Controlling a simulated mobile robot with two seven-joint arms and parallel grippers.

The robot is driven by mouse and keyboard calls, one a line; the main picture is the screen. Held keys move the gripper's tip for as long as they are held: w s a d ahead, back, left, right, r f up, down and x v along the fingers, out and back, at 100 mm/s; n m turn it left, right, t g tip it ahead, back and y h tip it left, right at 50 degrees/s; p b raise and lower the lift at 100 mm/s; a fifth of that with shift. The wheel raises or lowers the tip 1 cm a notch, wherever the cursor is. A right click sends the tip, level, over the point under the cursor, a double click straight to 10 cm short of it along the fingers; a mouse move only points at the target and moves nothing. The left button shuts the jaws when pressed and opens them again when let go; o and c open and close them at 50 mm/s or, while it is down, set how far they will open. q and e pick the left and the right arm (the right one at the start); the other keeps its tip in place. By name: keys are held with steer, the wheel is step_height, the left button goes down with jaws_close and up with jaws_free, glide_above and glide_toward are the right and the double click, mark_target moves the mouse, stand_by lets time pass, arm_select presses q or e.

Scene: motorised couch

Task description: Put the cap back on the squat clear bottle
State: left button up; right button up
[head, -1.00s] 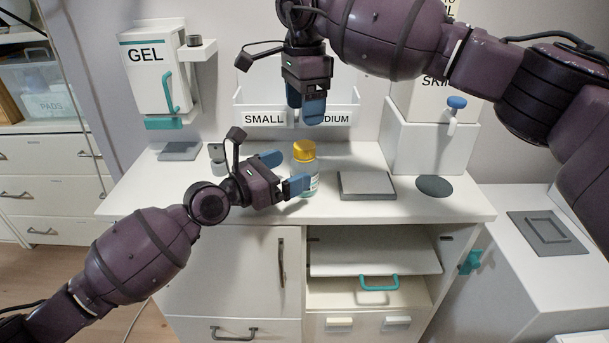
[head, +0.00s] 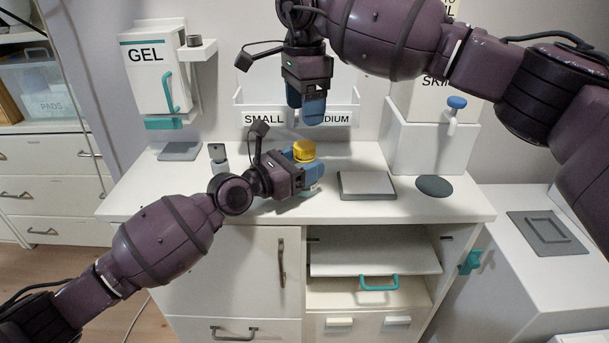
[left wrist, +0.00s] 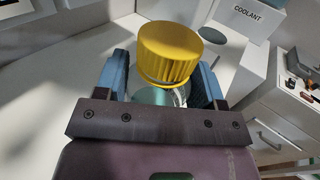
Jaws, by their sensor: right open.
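The squat clear bottle (left wrist: 160,97) stands on the white counter, with the yellow cap (head: 304,150) at its top. The cap also shows large in the left wrist view (left wrist: 168,52); I cannot tell whether it is screwed tight. My left gripper (head: 309,174) is at the bottle, its blue fingers on either side of it below the cap. The fingers hide most of the bottle in the head view, and I cannot tell whether they press on it. My right gripper (head: 306,112) hangs open and empty above and behind the cap, pointing down.
A grey pad with a pale top (head: 367,185) lies right of the bottle, with a dark round disc (head: 434,186) beyond it. A small grey-topped container (head: 218,155) stands to the left. Labelled bins (head: 262,119) are behind. The counter's front edge is close below my left gripper.

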mark_target(304, 144)
arm_select(q)
steer(key=c, duration=0.7)
jaws_close()
arm_select(e)
steer(key=shift+r, duration=0.2)
steer(key=n, duration=0.7)
steer(key=shift+n, duration=0.3)
steer(key=n, duration=0.6)
steer(key=shift+f, duration=0.1)
steer(key=shift+f, duration=3.85)
steer(key=shift+c, duration=0.3)
steer(key=c, duration=0.9)
